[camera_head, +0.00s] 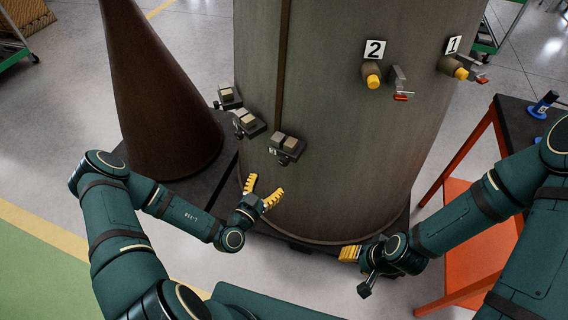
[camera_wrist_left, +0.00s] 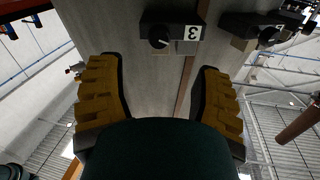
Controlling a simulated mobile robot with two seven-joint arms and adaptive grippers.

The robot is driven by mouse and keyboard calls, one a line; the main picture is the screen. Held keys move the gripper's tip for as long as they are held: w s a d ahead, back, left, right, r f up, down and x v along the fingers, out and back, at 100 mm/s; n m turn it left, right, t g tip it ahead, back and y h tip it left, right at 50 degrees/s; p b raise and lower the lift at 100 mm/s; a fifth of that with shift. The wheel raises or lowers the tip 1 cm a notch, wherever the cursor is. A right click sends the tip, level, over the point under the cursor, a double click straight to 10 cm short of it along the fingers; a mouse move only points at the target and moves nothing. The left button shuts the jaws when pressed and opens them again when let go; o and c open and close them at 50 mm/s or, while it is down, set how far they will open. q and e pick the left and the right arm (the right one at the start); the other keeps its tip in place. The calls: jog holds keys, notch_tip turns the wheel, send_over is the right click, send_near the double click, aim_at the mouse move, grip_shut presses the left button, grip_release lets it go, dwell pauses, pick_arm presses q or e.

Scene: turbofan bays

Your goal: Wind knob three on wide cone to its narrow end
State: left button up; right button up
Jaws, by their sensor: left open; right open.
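The wide cone (camera_head: 345,120) is a large grey-brown body filling the middle of the head view. Knob three (camera_wrist_left: 158,42) is a small dark round knob with a white pointer mark, on a dark box labelled 3 (camera_wrist_left: 188,33). That box (camera_head: 287,146) sits on the cone's left side in the head view, where the knob itself is too small to read. My left gripper (camera_head: 264,191) is open and empty, just below the box and apart from it. Its yellow fingers (camera_wrist_left: 160,95) spread below knob three in the left wrist view. My right gripper (camera_head: 350,253) is open near the cone's base.
Two more boxes (camera_head: 249,124) (camera_head: 229,97) sit left of box three. Yellow-tipped fittings labelled 2 (camera_head: 373,77) and 1 (camera_head: 456,70), with red-handled parts beside them, are at upper right. A brown narrow cone (camera_head: 160,100) stands left. An orange-framed table (camera_head: 470,215) stands right.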

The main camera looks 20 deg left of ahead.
aim_at(283, 164)
pick_arm(q)
jog(key=b+x, duration=0.1)
jog(key=x, duration=0.9)
jog(key=shift+s+d, duration=0.1)
grip_shut()
